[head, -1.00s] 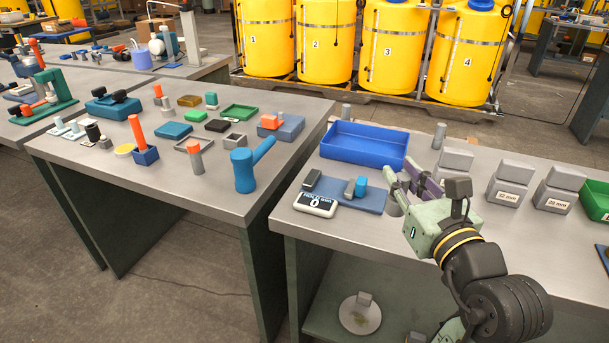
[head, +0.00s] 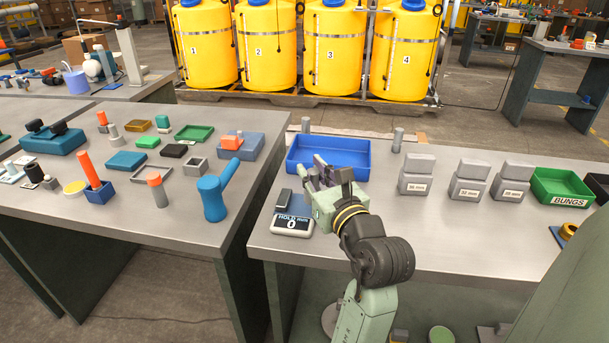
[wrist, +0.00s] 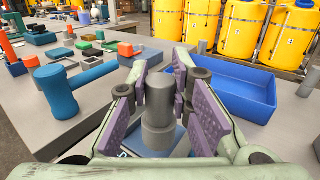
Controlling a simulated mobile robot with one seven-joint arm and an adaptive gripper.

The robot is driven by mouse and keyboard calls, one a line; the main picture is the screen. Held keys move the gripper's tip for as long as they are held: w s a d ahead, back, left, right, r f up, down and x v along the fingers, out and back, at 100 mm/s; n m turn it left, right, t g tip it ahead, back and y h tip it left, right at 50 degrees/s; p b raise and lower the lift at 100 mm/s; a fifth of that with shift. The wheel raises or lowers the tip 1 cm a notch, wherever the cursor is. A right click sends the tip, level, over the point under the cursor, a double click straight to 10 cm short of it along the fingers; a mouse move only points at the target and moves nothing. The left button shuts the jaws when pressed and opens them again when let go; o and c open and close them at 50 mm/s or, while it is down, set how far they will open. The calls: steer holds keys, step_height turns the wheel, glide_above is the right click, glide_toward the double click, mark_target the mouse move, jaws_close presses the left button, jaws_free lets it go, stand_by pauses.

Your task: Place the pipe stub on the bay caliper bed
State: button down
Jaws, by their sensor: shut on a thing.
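My gripper (head: 322,172) is over the bay caliper on the right-hand bench. In the wrist view my gripper (wrist: 160,85) is shut on a grey stepped cylinder, the pipe stub (wrist: 159,95), held upright between the purple pads. The stub's lower end is over the blue caliper bed (wrist: 180,143); I cannot tell whether it touches it. In the head view my gripper hides the stub and much of the bed (head: 301,207). The caliper's readout (head: 292,226) shows 0, and a dark jaw block (head: 284,197) stands at the bed's left.
A blue tray (head: 352,152) stands just behind my gripper. Grey blocks with size labels (head: 416,174) and a green bin marked BUNGS (head: 561,188) stand to the right. A blue mallet (head: 214,194) stands on the left bench.

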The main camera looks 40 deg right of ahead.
mark_target(309, 170)
steer(key=x, duration=0.2)
steer(key=shift+w+f, duration=0.1)
steer(key=shift+w, duration=0.3)
steer(key=shift+w+d+p, duration=0.1)
steer(key=shift+w+p, duration=0.2)
steer(key=shift+w, duration=0.25)
steer(key=shift+s+f, duration=0.15)
steer(key=shift+f, duration=1.7)
steer(key=shift+f, duration=0.1)
steer(key=c, duration=1.5)
jaws_free()
steer(key=shift+o, duration=0.2)
